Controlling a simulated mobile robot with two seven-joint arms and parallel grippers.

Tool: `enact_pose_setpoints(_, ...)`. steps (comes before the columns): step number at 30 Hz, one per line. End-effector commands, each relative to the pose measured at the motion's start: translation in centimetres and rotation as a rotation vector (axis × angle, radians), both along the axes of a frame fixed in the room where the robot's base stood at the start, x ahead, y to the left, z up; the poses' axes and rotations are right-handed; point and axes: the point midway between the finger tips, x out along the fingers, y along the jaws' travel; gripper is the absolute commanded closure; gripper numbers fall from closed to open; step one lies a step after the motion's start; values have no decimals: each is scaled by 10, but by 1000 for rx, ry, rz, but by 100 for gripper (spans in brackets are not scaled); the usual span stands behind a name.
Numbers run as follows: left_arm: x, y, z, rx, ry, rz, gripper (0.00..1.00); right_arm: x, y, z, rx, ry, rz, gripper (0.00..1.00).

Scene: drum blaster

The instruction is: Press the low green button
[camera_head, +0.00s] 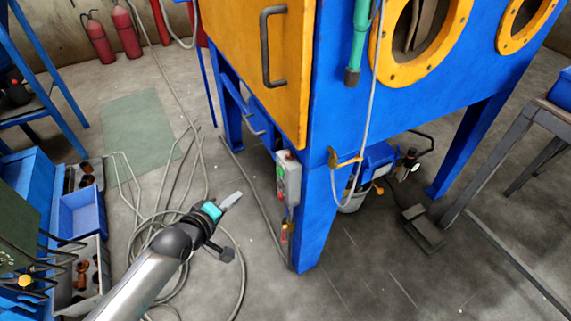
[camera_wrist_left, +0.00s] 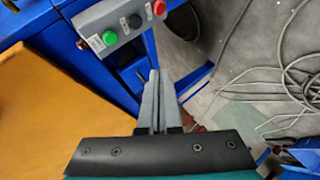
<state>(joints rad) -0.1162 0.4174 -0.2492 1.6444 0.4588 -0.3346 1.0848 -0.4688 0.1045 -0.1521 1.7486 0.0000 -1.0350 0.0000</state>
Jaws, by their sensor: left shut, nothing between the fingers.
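A grey control box (camera_head: 287,178) is fixed to the side of the blue cabinet's front leg. In the left wrist view the box (camera_wrist_left: 120,27) shows a green button (camera_wrist_left: 109,39) at its left end, a black knob (camera_wrist_left: 134,21) in the middle and a red button (camera_wrist_left: 159,8) at the other end. My left gripper (camera_head: 234,198) is to the left of the box in the head view, apart from it. Its fingers (camera_wrist_left: 154,88) are together and empty, with the green button up and left of their tips in the wrist view. My right gripper is out of view.
The blue blasting cabinet (camera_head: 338,110) with its orange door (camera_head: 235,45) stands behind the box. A loose hose (camera_head: 243,275) coils on the floor under my left arm. Blue bins (camera_head: 80,213) are at the left. A foot pedal (camera_head: 422,230) lies right of the leg.

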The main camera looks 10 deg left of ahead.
Motion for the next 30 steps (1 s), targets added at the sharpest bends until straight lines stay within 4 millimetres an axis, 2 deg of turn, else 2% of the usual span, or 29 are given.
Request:
enact_pose_setpoints(5, 11, 8, 9, -70, -25, 41, 100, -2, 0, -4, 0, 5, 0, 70)
enact_pose_setpoints(17, 13, 6, 10, -76, -27, 43, 100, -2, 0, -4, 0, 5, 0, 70)
enact_pose_setpoints(22, 20, -6, 9, -78, -28, 43, 100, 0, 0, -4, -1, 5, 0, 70)
enact_pose_setpoints(30, 42, -38, 8, -78, -28, 42, 100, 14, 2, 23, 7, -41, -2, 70)
